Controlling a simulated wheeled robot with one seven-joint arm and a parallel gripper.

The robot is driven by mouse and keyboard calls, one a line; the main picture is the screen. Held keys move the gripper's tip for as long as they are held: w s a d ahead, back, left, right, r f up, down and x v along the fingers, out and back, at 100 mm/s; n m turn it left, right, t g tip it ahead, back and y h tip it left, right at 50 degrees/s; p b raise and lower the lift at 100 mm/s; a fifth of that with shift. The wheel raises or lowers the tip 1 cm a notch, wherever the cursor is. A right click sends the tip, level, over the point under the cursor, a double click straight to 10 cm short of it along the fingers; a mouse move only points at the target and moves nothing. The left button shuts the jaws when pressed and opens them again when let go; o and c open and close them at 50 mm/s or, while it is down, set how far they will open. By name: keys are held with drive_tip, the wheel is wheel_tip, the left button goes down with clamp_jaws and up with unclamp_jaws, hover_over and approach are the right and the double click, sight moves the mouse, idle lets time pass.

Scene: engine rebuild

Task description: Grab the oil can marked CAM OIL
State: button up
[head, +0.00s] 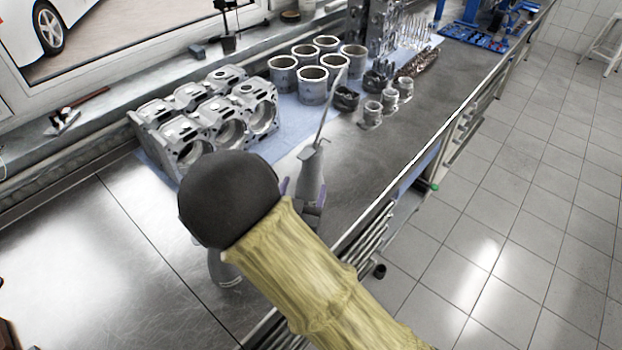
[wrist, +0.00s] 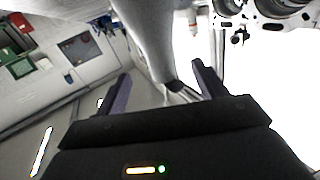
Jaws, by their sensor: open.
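A grey oil can (head: 310,178) with a long thin spout stands on the bench in the head view, just beyond my dark wrist. My gripper (head: 303,192) is open, with purple fingers showing on either side of this can. In the wrist view a grey tapered body, seemingly the same can (wrist: 150,32), lies between the spread fingers of my gripper (wrist: 160,75); I cannot tell whether they touch it. A second grey can (head: 225,270) is mostly hidden behind my wrist in the head view. I cannot read CAM OIL on either can.
An engine block (head: 210,120) stands on a blue mat behind the can. Several cylinder liners (head: 312,85) and pistons (head: 372,112) stand farther along the bench. The steel bench top (head: 75,260) at left is mostly clear. The bench's front edge runs close on the right.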

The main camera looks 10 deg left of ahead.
sight(309, 171)
drive_tip(key=w+p, duration=0.1)
drive_tip(key=w, duration=0.4)
drive_tip(key=shift+w+d, duration=0.1)
drive_tip(key=shift+w+r, duration=0.15)
drive_tip(key=shift+w, duration=0.1)
drive_tip(key=w+p, duration=0.2)
drive_tip(key=w, duration=0.2)
drive_tip(key=shift+w+d, duration=0.15)
drive_tip(key=shift+w, duration=0.2)
drive_tip(key=shift+r, duration=0.1)
clamp_jaws()
